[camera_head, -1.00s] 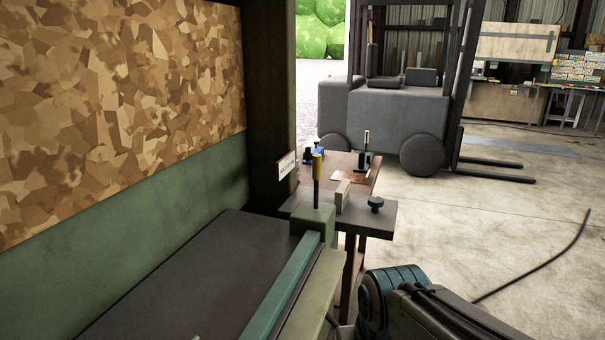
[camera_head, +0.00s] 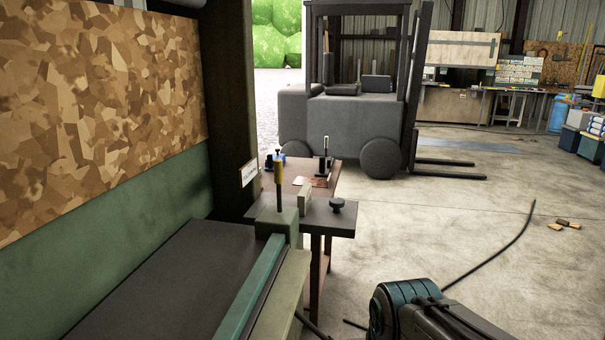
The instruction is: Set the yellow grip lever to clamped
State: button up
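The yellow grip lever (camera_head: 279,170) stands upright in the head view, a thin post with a yellow part and a dark tip. It rises from the green block (camera_head: 277,223) at the far end of a long green rail (camera_head: 252,287). I cannot tell from its upright pose which setting it is in. My arm (camera_head: 425,312) shows at the bottom, right of the rail and well short of the lever. My gripper is not in view.
A dark side plate with a black knob (camera_head: 337,205) adjoins the block. A brown table (camera_head: 318,188) stands behind it. A green wall with a camouflage panel (camera_head: 90,105) bounds the left. A forklift (camera_head: 350,115) stands beyond. The concrete floor at right is mostly open, with a black cable (camera_head: 497,249).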

aim_at(278, 166)
jog(key=z, duration=0.05)
jog(key=k, duration=0.25)
jog(key=z, duration=1.1)
jog(key=i, duration=1.5)
jog(key=u, duration=0.55)
jog(key=i, duration=1.1)
jog(key=u, duration=1)
